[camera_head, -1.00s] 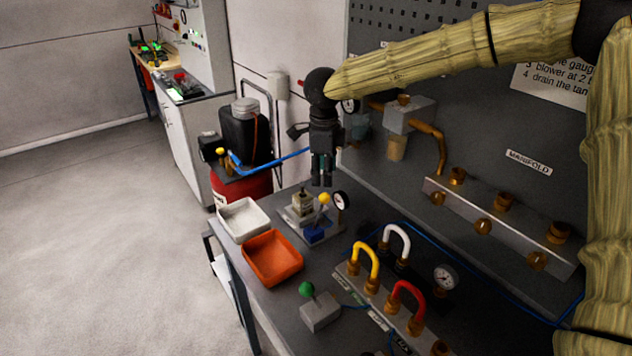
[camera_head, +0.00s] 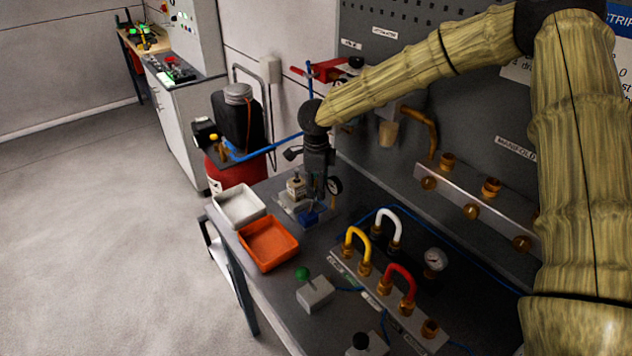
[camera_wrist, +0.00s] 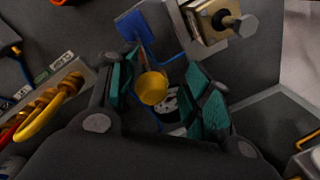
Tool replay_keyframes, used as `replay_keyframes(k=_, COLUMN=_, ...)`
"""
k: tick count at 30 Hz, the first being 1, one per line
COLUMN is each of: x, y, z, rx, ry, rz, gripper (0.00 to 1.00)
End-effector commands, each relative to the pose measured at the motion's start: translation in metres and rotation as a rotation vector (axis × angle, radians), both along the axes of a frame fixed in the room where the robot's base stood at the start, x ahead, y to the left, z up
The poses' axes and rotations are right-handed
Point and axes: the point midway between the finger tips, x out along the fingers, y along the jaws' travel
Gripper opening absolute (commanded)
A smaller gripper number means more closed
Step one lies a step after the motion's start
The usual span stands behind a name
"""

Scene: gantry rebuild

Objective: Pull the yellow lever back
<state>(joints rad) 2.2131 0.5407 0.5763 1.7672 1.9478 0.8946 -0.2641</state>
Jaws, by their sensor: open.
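The yellow lever is a yellow ball knob (camera_wrist: 152,88) on a thin stem, seen in the wrist view rising from a blue block (camera_wrist: 135,27). My gripper (camera_wrist: 160,85) is open, with its teal-padded fingers on either side of the knob in that view. Whether either pad touches the knob I cannot tell. The knob is hidden behind the gripper there.
A white tray (camera_head: 221,208) and an orange tray (camera_head: 249,248) lie left of the fixture. A green-knobbed box (camera_head: 316,294) stands nearer. Yellow (camera_head: 348,238), white (camera_head: 383,217) and red (camera_head: 411,277) hose loops rise at the right. The grey panel wall stands behind.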

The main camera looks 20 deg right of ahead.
Motion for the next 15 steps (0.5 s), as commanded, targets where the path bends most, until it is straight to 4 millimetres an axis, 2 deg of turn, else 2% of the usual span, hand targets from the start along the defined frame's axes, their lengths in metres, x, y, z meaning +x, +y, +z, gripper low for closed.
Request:
replay_keyframes(k=9, x=0.004, y=0.0004, z=-0.0055, rx=0.0, ry=0.004, rz=0.0, gripper=0.5)
replay_keyframes(k=11, x=0.0047, y=0.0012, z=-0.0062, rx=0.0, ry=0.005, rz=0.001, gripper=0.41)
replay_keyframes(k=15, x=0.0049, y=0.0013, z=-0.006, rx=0.001, ry=0.005, rz=0.001, gripper=0.15)
